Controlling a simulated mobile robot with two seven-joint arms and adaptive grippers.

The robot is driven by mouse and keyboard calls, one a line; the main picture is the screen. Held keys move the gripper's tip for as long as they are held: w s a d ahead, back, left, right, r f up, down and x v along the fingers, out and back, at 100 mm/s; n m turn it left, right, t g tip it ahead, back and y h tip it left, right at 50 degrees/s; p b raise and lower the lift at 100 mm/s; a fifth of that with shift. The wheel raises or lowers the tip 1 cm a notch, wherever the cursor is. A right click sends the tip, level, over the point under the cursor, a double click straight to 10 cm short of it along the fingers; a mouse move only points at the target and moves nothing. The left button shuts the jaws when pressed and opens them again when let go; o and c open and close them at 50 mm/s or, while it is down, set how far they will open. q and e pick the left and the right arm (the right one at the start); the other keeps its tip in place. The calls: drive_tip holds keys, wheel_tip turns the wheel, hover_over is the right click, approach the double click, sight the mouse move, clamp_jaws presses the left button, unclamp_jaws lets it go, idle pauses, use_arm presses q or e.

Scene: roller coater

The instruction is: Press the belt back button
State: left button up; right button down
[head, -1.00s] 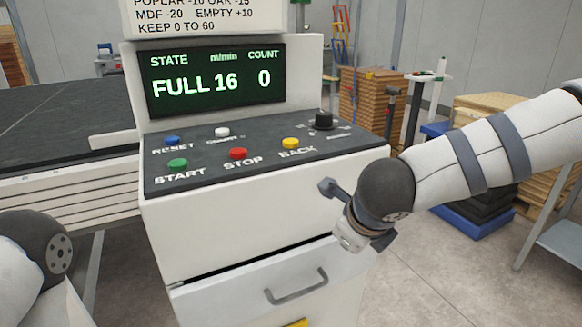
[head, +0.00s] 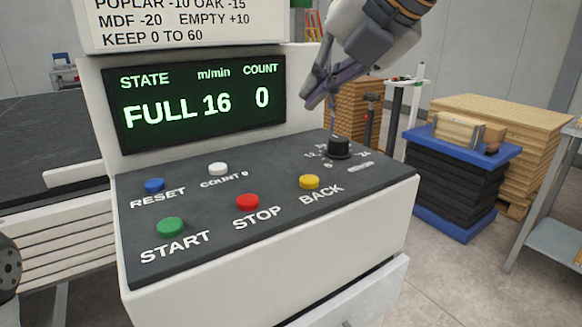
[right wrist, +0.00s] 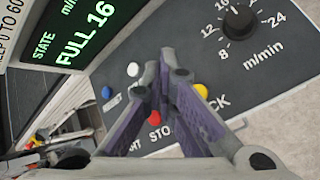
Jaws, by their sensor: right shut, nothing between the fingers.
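The yellow button labelled BACK (head: 309,181) sits on the dark sloping control panel (head: 195,215), at the right of the front row. In the right wrist view the yellow button (right wrist: 201,91) shows just right of the fingers, which hide part of its label. My right gripper (head: 318,104) is shut and empty. In the head view it hangs above the panel's back edge, near the black knob, its fingers pointing down and apart from the button. The fingers (right wrist: 164,62) also show in the right wrist view. My left gripper is out of view.
Other buttons are red STOP (head: 247,202), green START (head: 170,227), blue RESET (head: 154,186) and white COUNT 0 (head: 217,169). A black speed knob (head: 339,147) stands at the panel's right. The display (head: 200,102) reads FULL, 16, 0. Stacked boards (head: 450,180) stand at the right.

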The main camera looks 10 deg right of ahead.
sight(315, 178)
drive_tip(key=shift+s+d, duration=0.1)
drive_tip(key=shift+s, duration=0.05)
wheel_tip(315, 178, down, 9)
drive_tip(key=shift+r, duration=0.1)
idle(0.5)
idle(1.3)
drive_tip(key=shift+f, duration=0.5)
